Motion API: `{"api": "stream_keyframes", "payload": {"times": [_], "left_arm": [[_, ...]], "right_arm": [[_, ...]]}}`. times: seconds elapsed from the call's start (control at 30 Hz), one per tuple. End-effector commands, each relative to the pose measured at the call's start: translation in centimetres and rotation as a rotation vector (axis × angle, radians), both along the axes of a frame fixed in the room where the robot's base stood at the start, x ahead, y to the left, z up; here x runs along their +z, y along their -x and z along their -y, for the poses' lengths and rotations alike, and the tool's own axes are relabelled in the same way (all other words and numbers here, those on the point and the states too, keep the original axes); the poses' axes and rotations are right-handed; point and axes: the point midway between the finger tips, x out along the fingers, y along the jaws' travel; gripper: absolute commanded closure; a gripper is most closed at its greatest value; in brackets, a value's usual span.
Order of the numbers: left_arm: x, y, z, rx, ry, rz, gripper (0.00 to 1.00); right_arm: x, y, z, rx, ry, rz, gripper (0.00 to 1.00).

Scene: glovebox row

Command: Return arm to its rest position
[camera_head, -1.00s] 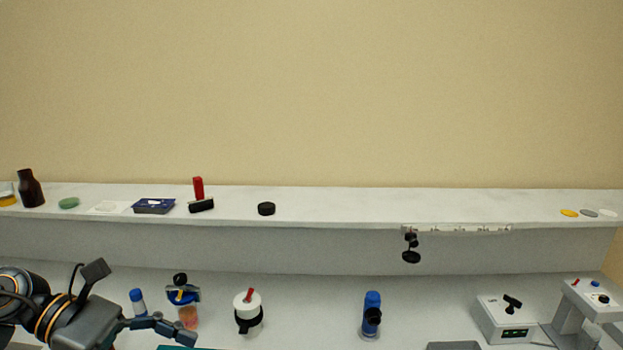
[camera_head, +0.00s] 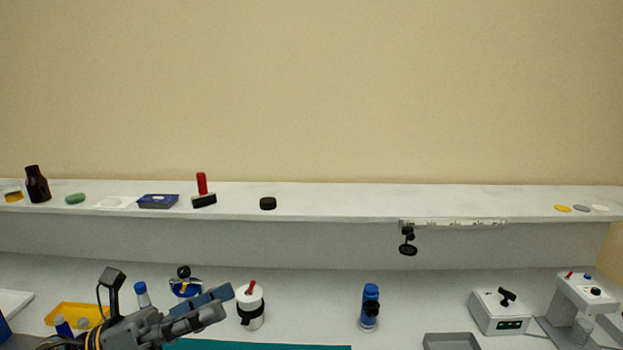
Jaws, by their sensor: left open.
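My left gripper (camera_head: 222,303) comes in from the lower left, over the bench. It is open, and nothing shows between its fingers. Its fingertips appear just left of the white canister with a black band and red-tipped lid (camera_head: 251,306); I cannot tell whether they touch. Behind the fingers stands a blue-and-black item (camera_head: 185,284), partly covered by the gripper. A blue-capped bottle (camera_head: 142,294) stands behind the wrist. My right gripper does not show.
A yellow tray (camera_head: 66,312) lies at the lower left and a teal mat (camera_head: 290,347) at the front. A blue bottle (camera_head: 370,306), grey tray (camera_head: 450,341) and white instrument (camera_head: 500,311) stand to the right. The raised shelf (camera_head: 330,203) runs behind.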

Motion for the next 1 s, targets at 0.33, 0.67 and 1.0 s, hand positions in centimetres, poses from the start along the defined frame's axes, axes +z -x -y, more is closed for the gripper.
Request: {"api": "stream_keyframes", "payload": {"times": [0.33, 0.67, 1.0], "left_arm": [[-7.0, -6.7, -7.6, 0.455, 0.871, -0.848, 0.22], [-27.6, 1.4, -11.5, 1.004, 1.515, -1.703, 0.22], [-36.0, 13.6, -8.9, 1.431, 1.738, -2.143, 0.22]], "right_arm": [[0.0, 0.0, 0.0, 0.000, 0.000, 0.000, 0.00], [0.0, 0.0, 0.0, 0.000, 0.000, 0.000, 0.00], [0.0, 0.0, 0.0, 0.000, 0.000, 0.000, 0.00]]}}
